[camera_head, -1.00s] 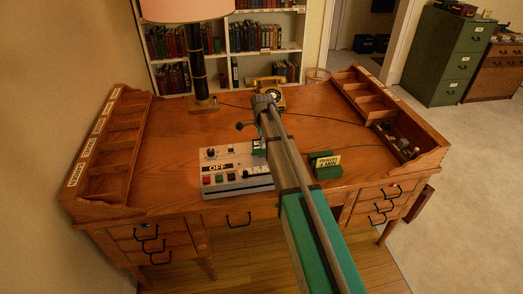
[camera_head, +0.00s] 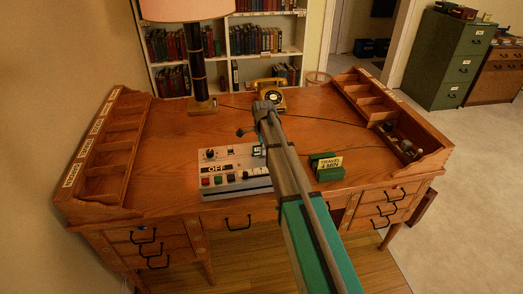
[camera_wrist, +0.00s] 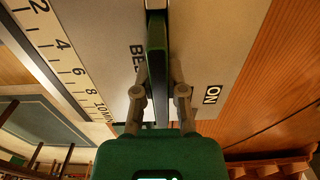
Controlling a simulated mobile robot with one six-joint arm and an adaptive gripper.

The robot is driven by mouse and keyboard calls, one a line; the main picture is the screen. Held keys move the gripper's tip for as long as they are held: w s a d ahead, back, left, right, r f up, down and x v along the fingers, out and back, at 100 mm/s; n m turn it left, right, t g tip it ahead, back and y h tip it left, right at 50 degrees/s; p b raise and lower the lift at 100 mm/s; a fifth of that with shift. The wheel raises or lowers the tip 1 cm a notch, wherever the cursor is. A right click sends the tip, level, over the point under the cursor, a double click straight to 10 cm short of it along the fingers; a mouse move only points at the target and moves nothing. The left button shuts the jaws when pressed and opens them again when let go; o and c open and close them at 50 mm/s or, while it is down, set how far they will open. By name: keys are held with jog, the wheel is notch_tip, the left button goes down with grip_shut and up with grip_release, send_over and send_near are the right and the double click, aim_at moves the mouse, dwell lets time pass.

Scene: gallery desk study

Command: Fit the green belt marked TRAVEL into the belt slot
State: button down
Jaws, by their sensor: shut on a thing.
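My gripper (camera_wrist: 160,88) is shut on the green belt (camera_wrist: 157,50), which stands edge-on between the two fingers in the wrist view. The belt lies over the pale top of the machine (camera_wrist: 208,55), in line with a dark slot strip beside lettering that begins "BE". I cannot tell how deep the belt sits in the slot. In the head view the machine (camera_head: 232,186) stands at the desk's front, with an "OFF" sign and coloured buttons. My arm hides the gripper and most of the belt there.
A green stand with a "TRAVEL 4 MIN" card (camera_head: 328,164) is right of my arm. A yellow telephone (camera_head: 270,96) and a lamp (camera_head: 197,75) stand behind. Pigeonhole racks line the desk's left (camera_head: 108,150) and right sides. The desk's middle left is clear.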

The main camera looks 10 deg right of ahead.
jog(key=shift+f, duration=0.35)
jog(key=c, duration=0.7)
grip_release()
jog(key=shift+r, duration=0.2)
notch_tip(320, 180, up, 13)
jog(key=p, duration=1.2)
jog(key=shift+p, duration=0.4)
